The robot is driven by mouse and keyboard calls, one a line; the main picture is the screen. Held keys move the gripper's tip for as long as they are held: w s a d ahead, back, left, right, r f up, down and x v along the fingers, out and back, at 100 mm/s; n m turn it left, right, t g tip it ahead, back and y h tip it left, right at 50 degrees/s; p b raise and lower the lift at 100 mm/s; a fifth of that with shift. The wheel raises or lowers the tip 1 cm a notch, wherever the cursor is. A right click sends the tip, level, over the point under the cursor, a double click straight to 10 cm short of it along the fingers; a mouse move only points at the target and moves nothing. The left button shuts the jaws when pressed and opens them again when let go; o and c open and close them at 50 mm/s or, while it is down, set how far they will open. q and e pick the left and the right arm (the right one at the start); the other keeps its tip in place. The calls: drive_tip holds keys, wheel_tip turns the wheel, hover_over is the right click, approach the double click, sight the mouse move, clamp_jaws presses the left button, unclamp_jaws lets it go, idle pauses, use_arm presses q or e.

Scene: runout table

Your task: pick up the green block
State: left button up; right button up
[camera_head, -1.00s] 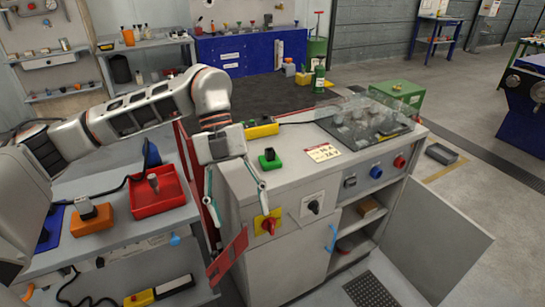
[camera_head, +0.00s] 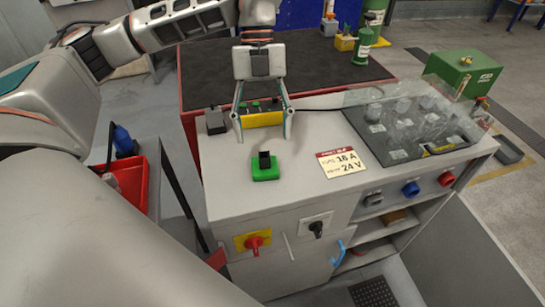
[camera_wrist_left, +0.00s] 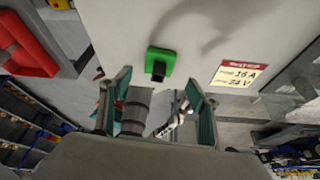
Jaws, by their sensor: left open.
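The green block (camera_head: 265,170), with a black knob-like piece on top, sits on the grey cabinet top (camera_head: 310,185), near its front left. My left gripper (camera_head: 262,122) is open and empty, its two fingers spread, above the cabinet and appearing beyond the block in the head view. In the left wrist view the green block (camera_wrist_left: 160,62) lies past the open fingers, between them from side to side and apart from them. My right gripper is not in view.
A yellow box with buttons (camera_head: 262,118) stands behind the gripper. A rating label (camera_head: 343,162) lies right of the block, and a clear cover (camera_head: 400,115) over parts is further right. Switches (camera_head: 257,243) stick out from the cabinet front. A red tray (camera_head: 132,183) is at left.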

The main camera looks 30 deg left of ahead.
sight(265, 166)
use_arm(q)
drive_tip(key=shift+s+d+f, duration=0.3)
drive_tip(key=shift+s+f, duration=0.3)
drive_tip(key=shift+f, duration=0.25)
drive_tip(key=x, duration=0.4)
drive_tip(key=shift+s+d, duration=0.15)
drive_tip(key=shift+d, duration=0.05)
drive_tip(key=shift+d+f, duration=0.1)
drive_tip(key=shift+f, duration=0.2)
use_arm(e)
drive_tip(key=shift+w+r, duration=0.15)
use_arm(q)
drive_tip(key=shift+c, duration=0.3)
drive_tip(key=c, duration=1.2)
